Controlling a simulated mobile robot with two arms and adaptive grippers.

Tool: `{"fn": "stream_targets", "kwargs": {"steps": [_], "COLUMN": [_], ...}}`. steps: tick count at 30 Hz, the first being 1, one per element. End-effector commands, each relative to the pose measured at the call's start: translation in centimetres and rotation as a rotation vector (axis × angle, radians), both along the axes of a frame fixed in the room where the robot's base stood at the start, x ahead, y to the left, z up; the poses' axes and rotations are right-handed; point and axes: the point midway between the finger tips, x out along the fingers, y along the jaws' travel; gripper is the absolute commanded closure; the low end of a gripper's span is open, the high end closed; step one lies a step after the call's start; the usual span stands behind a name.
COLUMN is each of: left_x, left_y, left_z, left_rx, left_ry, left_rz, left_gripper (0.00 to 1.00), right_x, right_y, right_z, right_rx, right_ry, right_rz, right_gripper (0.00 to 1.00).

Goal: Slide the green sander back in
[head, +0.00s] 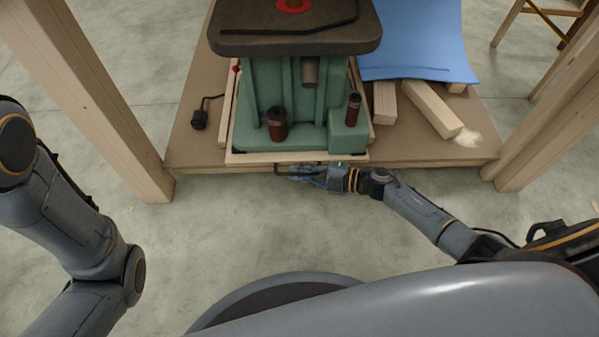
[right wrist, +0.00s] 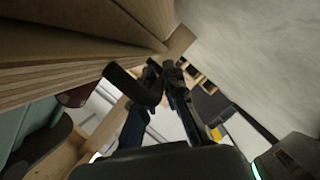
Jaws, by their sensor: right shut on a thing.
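The green sander (head: 298,95) stands upright on a shallow wooden tray (head: 240,157) with a raised rim, with a dark top plate and two dark red knobs. The tray sits on a brown shelf, its front rim near the shelf's front edge. My right gripper (head: 297,172) is at the tray's front, shut on a dark handle there. In the right wrist view the dark handle (right wrist: 128,82) runs between the fingers of my right gripper (right wrist: 158,95). Part of the sander (right wrist: 30,112) shows at left there. My left arm is at the left of the head view; its gripper is out of view.
The brown shelf (head: 190,145) has wooden posts (head: 100,85) at both sides. Right of the sander lie wood blocks (head: 432,108), a blue sheet (head: 415,45) and some sawdust (head: 467,138). A black plug (head: 199,119) with a cord lies left of the tray.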

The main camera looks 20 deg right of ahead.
Motion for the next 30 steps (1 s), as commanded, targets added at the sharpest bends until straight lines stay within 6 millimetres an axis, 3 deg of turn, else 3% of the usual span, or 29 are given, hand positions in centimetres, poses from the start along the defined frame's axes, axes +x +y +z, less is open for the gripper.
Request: {"fn": "stream_targets", "kwargs": {"steps": [1, 3, 16, 30], "left_x": [0.0, 0.0, 0.2, 0.1], "left_y": [0.0, 0.0, 0.0, 0.0], "left_z": [0.0, 0.0, 0.0, 0.0], "left_rx": [0.000, 0.000, -0.002, 0.000], "left_ry": [0.000, 0.000, 0.006, 0.002], "left_rz": [0.000, 0.000, 0.000, 0.000], "left_gripper": [0.66, 0.66, 0.66, 0.66], "right_x": [0.1, 0.1, -0.5, -5.6], "right_y": [-0.2, -0.2, -0.9, -8.1], "right_z": [0.1, 0.1, 0.1, 2.1], "right_rx": [-0.002, -0.001, -0.002, -0.003], "right_ry": [-0.001, -0.001, 0.001, 0.002], "right_rz": [-0.005, -0.004, -0.002, -0.001], "right_gripper": [1.00, 0.79, 0.79, 0.79]}}
